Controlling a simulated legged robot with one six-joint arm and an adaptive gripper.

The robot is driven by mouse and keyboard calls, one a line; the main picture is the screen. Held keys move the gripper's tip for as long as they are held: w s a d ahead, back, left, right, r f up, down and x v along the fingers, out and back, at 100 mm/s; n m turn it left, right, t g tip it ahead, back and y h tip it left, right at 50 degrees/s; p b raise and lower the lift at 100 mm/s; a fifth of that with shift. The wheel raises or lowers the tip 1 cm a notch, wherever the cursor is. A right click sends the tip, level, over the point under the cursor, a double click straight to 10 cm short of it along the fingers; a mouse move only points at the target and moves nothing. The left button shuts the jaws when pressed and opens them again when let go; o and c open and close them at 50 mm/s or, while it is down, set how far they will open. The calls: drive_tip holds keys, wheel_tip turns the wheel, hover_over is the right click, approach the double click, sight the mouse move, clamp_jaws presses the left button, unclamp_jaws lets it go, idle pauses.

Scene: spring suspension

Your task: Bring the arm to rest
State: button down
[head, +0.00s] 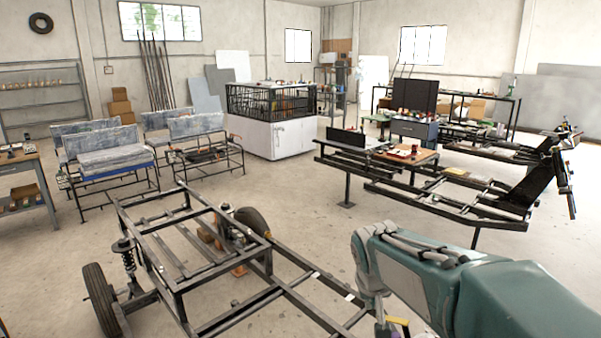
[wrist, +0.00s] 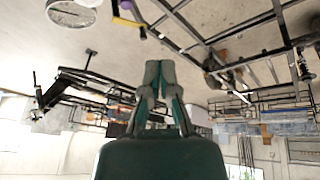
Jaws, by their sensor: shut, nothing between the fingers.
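My gripper (wrist: 159,66) shows in the wrist view, its two grey-green fingers shut together with nothing between them. Its fingertips point towards the top of that picture, which shows the room upside down. In the head view my teal and grey arm (head: 455,290) fills the lower right, and the gripper itself cannot be made out there. The black chassis frame (head: 180,285) stands left of the arm in the head view, with a coil spring (head: 127,258) at its left side and a wheel (head: 100,300) beside it. Part of the frame (wrist: 215,45) shows at upper right in the wrist view.
A second long black frame (head: 430,190) stands on posts behind my arm. Open concrete floor (head: 290,205) lies between.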

drive_tip(key=s+r+t+y, duration=0.1)
drive_tip(key=s, duration=2.1)
drive_tip(key=shift+d+r, duration=0.35)
drive_tip(key=shift+d, duration=0.1)
